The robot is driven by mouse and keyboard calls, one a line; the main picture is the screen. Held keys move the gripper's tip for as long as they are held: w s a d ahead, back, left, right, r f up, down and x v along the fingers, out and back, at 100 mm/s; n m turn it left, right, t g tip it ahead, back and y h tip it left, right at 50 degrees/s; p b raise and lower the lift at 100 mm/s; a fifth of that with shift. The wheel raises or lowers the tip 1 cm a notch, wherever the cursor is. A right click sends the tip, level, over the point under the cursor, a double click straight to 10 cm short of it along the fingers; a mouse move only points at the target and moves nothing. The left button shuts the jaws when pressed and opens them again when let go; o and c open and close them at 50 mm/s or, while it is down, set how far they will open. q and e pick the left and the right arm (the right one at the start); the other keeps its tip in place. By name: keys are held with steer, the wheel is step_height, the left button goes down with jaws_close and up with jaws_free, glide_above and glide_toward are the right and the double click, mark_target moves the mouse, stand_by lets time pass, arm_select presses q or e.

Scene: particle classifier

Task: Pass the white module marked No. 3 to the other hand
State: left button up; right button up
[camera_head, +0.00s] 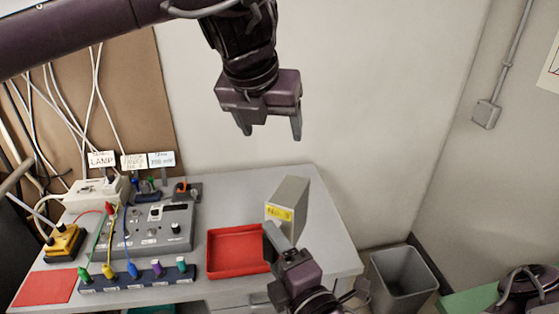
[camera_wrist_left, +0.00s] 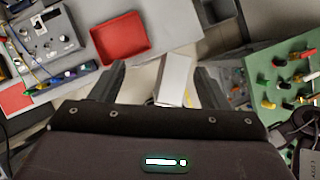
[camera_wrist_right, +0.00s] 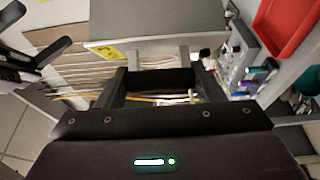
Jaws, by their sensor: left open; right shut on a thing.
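The white module (camera_head: 289,200) is a pale box with a yellow label reading No. 3, held up over the right part of the table. My right gripper (camera_head: 277,240) is shut on its lower end. In the right wrist view the module (camera_wrist_right: 150,22) spans above the fingertips, with part of the yellow label at its left. My left gripper (camera_head: 269,132) is open and empty, above the module and apart from it, fingers pointing down. In the left wrist view the module (camera_wrist_left: 175,75) shows between and beyond the open fingers.
A red tray (camera_head: 212,262) lies on the grey table (camera_head: 240,185) left of my right gripper. A grey control box (camera_head: 160,230) with cables and a strip of coloured plugs (camera_head: 140,279) stand further left. A grey bin (camera_head: 402,280) stands right of the table.

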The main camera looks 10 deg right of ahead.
arm_select(q)
steer(key=m+g, duration=0.1)
steer(key=m, duration=0.1)
glide_toward(287, 193)
steer(key=shift+d+f, duration=0.1)
steer(key=shift+f, duration=0.2)
arm_select(e)
steer(key=shift+s+r, duration=0.1)
steer(key=shift+r, duration=0.05)
arm_select(q)
steer(key=x, duration=1.2)
steer(key=shift+w, duration=0.1)
steer(key=shift+r, duration=0.1)
steer(key=shift+c, duration=0.3)
steer(key=c, duration=1.2)
steer(key=shift+c, duration=0.3)
arm_select(e)
steer(key=o, duration=1.5)
steer(key=shift+a, duration=0.1)
